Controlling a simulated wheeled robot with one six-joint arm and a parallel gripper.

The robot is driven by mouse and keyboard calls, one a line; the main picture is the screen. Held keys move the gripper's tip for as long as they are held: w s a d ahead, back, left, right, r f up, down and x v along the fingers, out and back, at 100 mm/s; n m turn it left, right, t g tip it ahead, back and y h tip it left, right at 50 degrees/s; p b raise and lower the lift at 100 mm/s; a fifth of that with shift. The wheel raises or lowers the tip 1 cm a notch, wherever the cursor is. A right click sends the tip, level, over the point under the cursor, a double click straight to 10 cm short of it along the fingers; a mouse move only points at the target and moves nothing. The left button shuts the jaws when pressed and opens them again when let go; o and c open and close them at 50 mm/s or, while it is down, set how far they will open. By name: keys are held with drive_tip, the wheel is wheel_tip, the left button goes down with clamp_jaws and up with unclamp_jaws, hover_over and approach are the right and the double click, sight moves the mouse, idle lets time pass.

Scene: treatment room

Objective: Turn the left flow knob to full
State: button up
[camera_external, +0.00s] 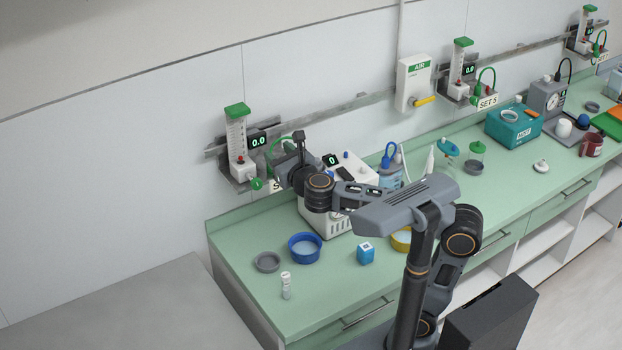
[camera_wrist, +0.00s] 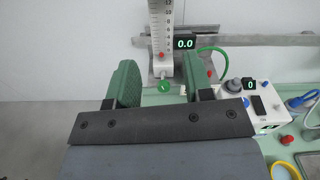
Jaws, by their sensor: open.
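The left flowmeter (camera_external: 237,140) is a clear scaled tube with a green cap on the wall rail, its display (camera_external: 258,141) reading 0.0. Its green flow knob (camera_external: 256,184) sticks out at the bottom. In the wrist view the knob (camera_wrist: 163,87) shows between the fingers of my gripper (camera_wrist: 160,72), under the scaled tube (camera_wrist: 164,32) and beside the 0.0 display (camera_wrist: 184,43). My gripper is open, with a visible gap on each side of the knob. In the external view the fingers are mostly hidden by the wrist. Whether the fingertips reach around the knob in depth, I cannot tell.
A green hose (camera_wrist: 213,56) curves just right of the right finger. A white device (camera_external: 357,168) stands on the green counter (camera_external: 225,238) below the arm. A blue bowl (camera_external: 305,247) and a grey ring (camera_external: 267,262) lie nearby. Another flowmeter (camera_external: 461,72) hangs farther right.

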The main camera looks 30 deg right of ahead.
drive_tip(key=w+a+r+n+g+y+p, duration=0.3)
drive_tip(key=w+a+r+n+y, duration=0.1)
drive_tip(key=w+r+n+y, duration=0.35)
drive_tip(key=w+a+r+n+g+y+p, duration=0.3)
drive_tip(key=w+a+r+n+y, duration=0.25)
drive_tip(key=r+y, duration=0.25)
drive_tip(key=w+d+f+n+g+h+p, duration=0.1)
drive_tip(key=d+f+n+g+h+p, duration=0.15)
drive_tip(key=d+f+g, duration=0.55)
drive_tip(key=d+f+n+g+h+p, duration=0.1)
drive_tip(key=d+f+g+h+p, duration=0.3)
drive_tip(key=d, duration=0.8)
drive_tip(key=b, duration=0.2)
approach(257, 180)
drive_tip(key=x, duration=0.5)
drive_tip(key=p+x, duration=0.1)
drive_tip(key=x, duration=0.4)
drive_tip(key=shift+w+f, duration=0.1)
drive_tip(key=shift+f, duration=0.3)
drive_tip(key=shift+c, duration=0.5)
